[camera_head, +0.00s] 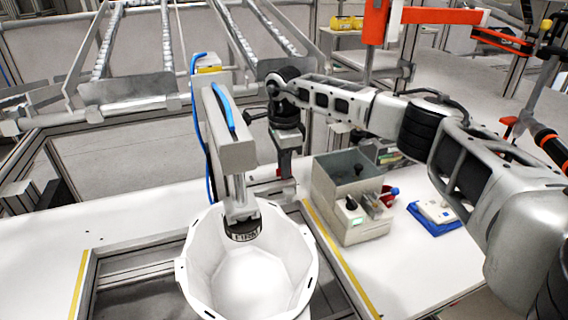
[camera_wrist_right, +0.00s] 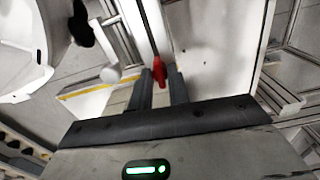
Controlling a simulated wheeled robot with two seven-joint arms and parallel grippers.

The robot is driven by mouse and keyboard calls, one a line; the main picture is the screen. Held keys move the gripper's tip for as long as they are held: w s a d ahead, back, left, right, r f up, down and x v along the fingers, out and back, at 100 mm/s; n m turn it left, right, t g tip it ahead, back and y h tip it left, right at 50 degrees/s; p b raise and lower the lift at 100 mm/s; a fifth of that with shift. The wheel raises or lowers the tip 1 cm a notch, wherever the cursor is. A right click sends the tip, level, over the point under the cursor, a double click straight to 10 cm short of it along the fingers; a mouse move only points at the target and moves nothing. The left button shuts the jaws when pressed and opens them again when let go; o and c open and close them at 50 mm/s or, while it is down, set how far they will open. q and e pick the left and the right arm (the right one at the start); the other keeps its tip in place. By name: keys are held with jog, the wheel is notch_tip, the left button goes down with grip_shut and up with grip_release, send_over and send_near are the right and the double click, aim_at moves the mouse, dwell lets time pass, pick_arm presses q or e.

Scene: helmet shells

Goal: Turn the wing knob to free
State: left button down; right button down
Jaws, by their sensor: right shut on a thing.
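My right gripper (camera_head: 285,162) is beside the upright grey column of the fixture, behind the white helmet shell (camera_head: 192,268). In the right wrist view its two dark fingers (camera_wrist_right: 161,82) are close together around a small red part, which I take for the wing knob (camera_wrist_right: 158,68). The red part sits against a pale upright bar, and its lower end is between the fingers. Its turned position is hard to tell. My left gripper is not in view.
The fixture's grey arm (camera_head: 226,150) with blue hoses reaches over the shell, its dark round head (camera_head: 243,232) inside the opening. A grey-green box with controls (camera_head: 340,172) stands right of the gripper. A blue-and-white tray (camera_head: 436,213) lies farther right. The left tabletop is clear.

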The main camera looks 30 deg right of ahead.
jog(key=shift+w+r+n, duration=0.1)
jog(key=shift+r+n, duration=0.05)
jog(key=shift+n, duration=0.25)
jog(key=c, duration=1.3)
grip_release()
notch_tip(320, 180, up, 16)
jog(key=shift+f+b, duration=0.1)
jog(key=shift+b, duration=0.65)
